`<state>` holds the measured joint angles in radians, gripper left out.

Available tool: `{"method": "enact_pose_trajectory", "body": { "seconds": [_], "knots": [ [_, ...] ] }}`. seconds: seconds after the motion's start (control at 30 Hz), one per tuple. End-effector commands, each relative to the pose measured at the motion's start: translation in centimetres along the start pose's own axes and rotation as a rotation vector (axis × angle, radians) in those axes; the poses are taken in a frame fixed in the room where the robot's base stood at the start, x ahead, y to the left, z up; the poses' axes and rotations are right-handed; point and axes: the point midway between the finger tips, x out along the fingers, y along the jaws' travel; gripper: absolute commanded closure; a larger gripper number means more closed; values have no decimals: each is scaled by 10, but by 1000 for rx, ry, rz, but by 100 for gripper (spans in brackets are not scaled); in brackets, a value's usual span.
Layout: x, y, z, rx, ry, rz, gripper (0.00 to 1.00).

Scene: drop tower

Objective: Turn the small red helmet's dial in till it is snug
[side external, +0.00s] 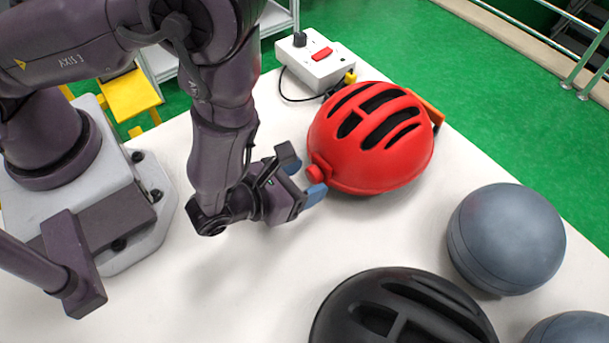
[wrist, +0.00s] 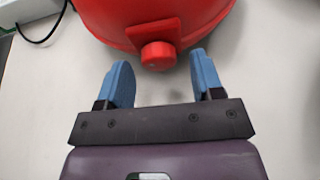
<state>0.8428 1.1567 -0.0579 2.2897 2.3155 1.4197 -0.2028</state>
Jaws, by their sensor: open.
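The red helmet (side external: 370,140) sits on the white table with long dark vent slots on top. Its red dial (side external: 315,172) sticks out from the rim on the side towards my arm. In the wrist view the helmet (wrist: 120,12) fills the top, and the dial (wrist: 158,55) points towards my gripper (wrist: 159,82). The two blue fingers are apart, one to each side of the dial, with their tips close to its level. I see gaps between the fingers and the dial. In the side view my gripper (side external: 306,180) is low beside the dial.
A black helmet (side external: 405,310) lies at the front of the table. A grey ball-like form (side external: 507,240) stands at the right, with another (side external: 570,330) partly cut off. A white box with a red switch (side external: 315,60) and black cable stands behind the helmet. Bare white table (side external: 250,290) lies in front.

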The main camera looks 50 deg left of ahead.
Motion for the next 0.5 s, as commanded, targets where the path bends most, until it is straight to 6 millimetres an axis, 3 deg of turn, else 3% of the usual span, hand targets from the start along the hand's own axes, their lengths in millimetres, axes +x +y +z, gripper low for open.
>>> {"method": "enact_pose_trajectory", "body": {
  "seconds": [0.37, 0.5],
  "knots": [
    [6, 0, 0, 1, 1, 1, 39],
    [6, 0, 0, 1, 0, 1, 71]
  ]
}}
